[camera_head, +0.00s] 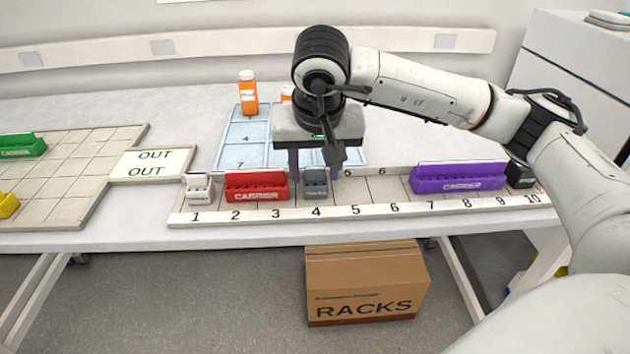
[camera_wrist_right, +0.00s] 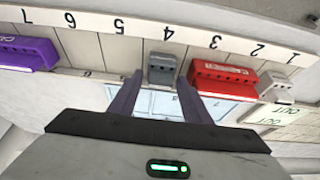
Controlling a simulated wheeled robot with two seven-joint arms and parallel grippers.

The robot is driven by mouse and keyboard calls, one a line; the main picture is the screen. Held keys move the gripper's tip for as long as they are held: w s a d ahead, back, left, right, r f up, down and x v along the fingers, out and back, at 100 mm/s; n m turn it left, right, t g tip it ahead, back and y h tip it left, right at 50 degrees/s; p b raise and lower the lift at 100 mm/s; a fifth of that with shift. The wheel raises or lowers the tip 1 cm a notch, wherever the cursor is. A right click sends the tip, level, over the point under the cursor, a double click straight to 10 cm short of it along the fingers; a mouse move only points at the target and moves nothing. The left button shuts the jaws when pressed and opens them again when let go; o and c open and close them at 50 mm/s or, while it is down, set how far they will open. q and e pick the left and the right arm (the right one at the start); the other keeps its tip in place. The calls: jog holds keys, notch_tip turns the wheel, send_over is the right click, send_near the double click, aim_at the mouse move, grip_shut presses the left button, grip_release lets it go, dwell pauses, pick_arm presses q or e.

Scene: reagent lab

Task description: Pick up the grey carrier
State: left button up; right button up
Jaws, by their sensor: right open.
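The grey carrier (camera_head: 316,184) stands in slot 4 of the numbered rack (camera_head: 350,211). It also shows in the right wrist view (camera_wrist_right: 162,68), just beyond my fingers. My right gripper (camera_head: 315,160) is above and behind the grey carrier, with its two purple fingers pointing down. In the right wrist view the fingers (camera_wrist_right: 158,95) are spread apart, one toward each side of the carrier, with nothing held between them. I cannot tell how far the fingertips are from the carrier. My left gripper is not in view.
A red carrier (camera_head: 256,186) stands in slots 2 and 3, close to the grey one. A white carrier (camera_head: 199,188) is in slot 1, a purple carrier (camera_head: 457,180) around slots 7 to 9. A blue tray (camera_head: 232,143) and orange bottle (camera_head: 248,97) are behind. Slots 5 and 6 are empty.

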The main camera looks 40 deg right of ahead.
jog(key=shift+w+d+f, duration=0.1)
jog(key=shift+w+f, duration=0.05)
jog(key=shift+f, duration=0.35)
jog(key=c, duration=0.8)
jog(key=shift+r, duration=0.1)
